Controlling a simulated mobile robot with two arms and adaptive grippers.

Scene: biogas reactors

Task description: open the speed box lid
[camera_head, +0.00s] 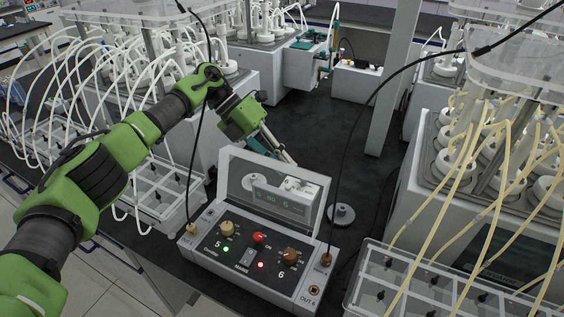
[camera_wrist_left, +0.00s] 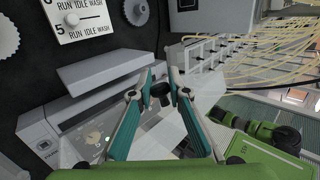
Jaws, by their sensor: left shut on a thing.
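The speed box (camera_head: 250,262) stands on the dark bench in the head view, with knobs, a red button and lit lamps on its panel. Its clear lid with a pale frame (camera_head: 222,172) stands raised, nearly upright, at the back of the panel. My left gripper (camera_head: 291,161) reaches in from behind and is at the lid's top edge. In the left wrist view my left gripper (camera_wrist_left: 161,78) has its teal fingers closed in, with a small dark piece between them; the exact contact is hard to see. My right gripper is not in view.
Reactor units with pale tubes stand left and right. A clear-topped rack (camera_head: 430,285) is close at the right. Black cables (camera_head: 345,130) rise from the box's sides. Bare bench lies behind it.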

